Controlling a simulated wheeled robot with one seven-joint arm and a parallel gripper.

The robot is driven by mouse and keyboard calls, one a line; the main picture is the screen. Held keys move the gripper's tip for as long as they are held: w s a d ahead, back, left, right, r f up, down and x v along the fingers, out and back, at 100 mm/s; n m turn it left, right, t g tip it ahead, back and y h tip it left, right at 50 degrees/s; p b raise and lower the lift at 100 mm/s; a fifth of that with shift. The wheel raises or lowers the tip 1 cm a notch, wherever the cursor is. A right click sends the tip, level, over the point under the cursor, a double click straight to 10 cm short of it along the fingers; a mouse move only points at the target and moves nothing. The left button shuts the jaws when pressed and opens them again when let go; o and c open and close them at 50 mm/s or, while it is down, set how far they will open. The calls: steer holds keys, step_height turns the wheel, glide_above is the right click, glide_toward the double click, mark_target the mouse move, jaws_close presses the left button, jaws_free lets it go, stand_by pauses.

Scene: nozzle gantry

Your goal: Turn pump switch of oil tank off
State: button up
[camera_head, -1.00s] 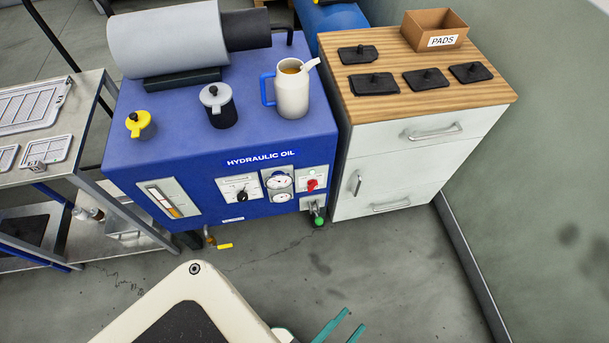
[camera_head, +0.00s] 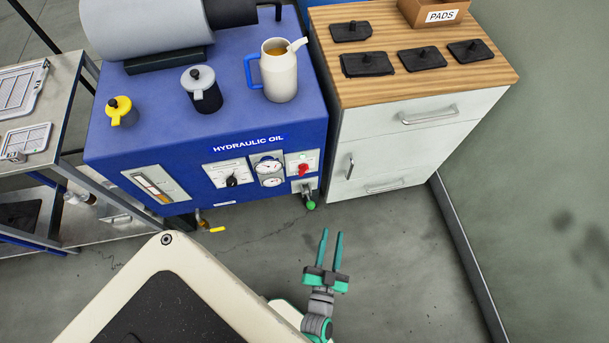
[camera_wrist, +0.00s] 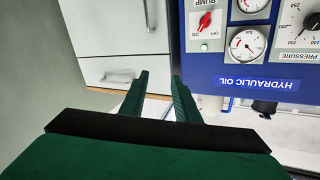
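The pump switch is a red knob (camera_head: 303,169) on a white plate at the right of the blue oil tank's (camera_head: 210,140) front. In the wrist view, where the scene is upside down, the red knob (camera_wrist: 205,20) slants between the ON and OFF marks. One end seems to lie toward ON; a small green lamp (camera_wrist: 204,47) is beside it. My gripper (camera_head: 332,233) is open and empty, low in front of the tank and cabinet, apart from the switch. Its two fingers (camera_wrist: 160,76) also show spread in the wrist view.
A pressure dial (camera_head: 232,180), gauges (camera_head: 268,169) and a green-tipped valve (camera_head: 310,204) are near the switch. A white cabinet (camera_head: 400,145) stands right of the tank. A metal rack (camera_head: 65,115) is at left. The floor ahead is clear.

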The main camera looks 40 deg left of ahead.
steer(key=w+a+f+n+g+y, duration=0.1)
steer(key=w+a+f+g+y, duration=0.1)
steer(key=w+a+f+y, duration=0.35)
steer(key=g, duration=0.2)
glide_toward(304, 173)
steer(key=shift+n+y, duration=0.25)
steer(key=shift+n, duration=0.05)
steer(key=x, duration=0.9)
steer(key=shift+d+f, duration=0.1)
jaws_close()
